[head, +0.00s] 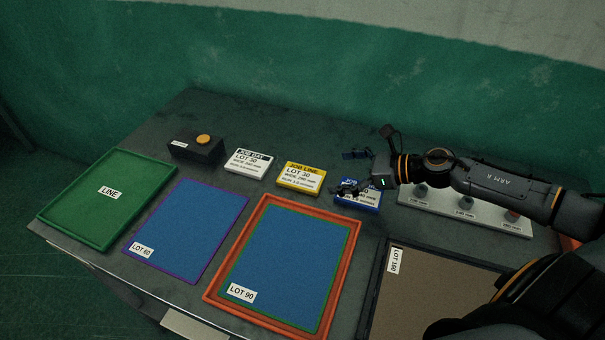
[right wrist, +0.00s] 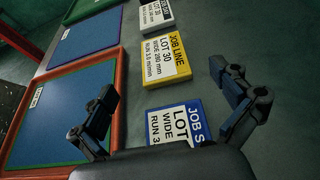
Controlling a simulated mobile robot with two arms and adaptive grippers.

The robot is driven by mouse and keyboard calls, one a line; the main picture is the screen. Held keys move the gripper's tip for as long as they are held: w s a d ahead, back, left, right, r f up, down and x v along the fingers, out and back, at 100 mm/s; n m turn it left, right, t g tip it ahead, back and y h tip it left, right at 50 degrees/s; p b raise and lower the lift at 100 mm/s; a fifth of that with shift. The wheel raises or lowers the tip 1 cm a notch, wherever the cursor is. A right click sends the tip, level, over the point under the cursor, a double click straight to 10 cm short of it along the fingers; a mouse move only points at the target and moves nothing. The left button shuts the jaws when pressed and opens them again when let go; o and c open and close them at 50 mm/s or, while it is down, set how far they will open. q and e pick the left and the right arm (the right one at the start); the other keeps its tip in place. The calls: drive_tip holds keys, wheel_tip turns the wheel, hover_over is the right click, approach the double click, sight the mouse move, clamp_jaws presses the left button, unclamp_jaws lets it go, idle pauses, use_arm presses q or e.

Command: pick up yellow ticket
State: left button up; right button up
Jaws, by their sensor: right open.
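The yellow ticket (head: 301,176) lies flat on the dark table, between a white ticket and a blue ticket. It reads JOB LINE, LOT 30, and it also shows in the right wrist view (right wrist: 170,62), beyond the fingertips. My right gripper (head: 362,172) is open and empty, just right of the yellow ticket and above the blue ticket (head: 358,198). In the right wrist view the fingers (right wrist: 168,98) are spread wide, with the blue ticket (right wrist: 178,122) between and below them. The gripper partly hides the blue ticket in the head view. My left gripper is not in view.
The white ticket (head: 249,162) and a black box with an orange button (head: 203,140) stand left. In front are a green LINE tray (head: 150,164), a blue LOT 60 panel (head: 190,228), an orange-rimmed LOT 90 tray (head: 257,212) and a LOT 160 tray (head: 378,262). A pale knob rack (head: 448,212) is right.

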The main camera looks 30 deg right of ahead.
sight(290, 173)
drive_tip(key=shift+w+a, duration=0.4)
drive_tip(key=p+x, duration=0.1)
drive_tip(key=x, duration=0.4)
drive_tip(key=shift+f, duration=0.15)
drive_tip(key=shift+w+a+f+p, duration=0.25)
drive_tip(key=shift+w+p, duration=0.1)
drive_tip(key=shift+w+a+p, duration=0.2)
drive_tip(key=shift+w+p, duration=0.1)
drive_tip(key=p+x, duration=0.1)
drive_tip(key=x, duration=0.2)
drive_tip(key=shift+w+a+f, duration=0.2)
drive_tip(key=shift+w, duration=0.05)
drive_tip(key=shift+w+a+f, duration=0.25)
drive_tip(key=shift+f, duration=0.05)
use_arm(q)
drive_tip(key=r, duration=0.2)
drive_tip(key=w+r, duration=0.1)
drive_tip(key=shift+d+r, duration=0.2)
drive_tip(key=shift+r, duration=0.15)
use_arm(e)
drive_tip(key=c, duration=1.2)
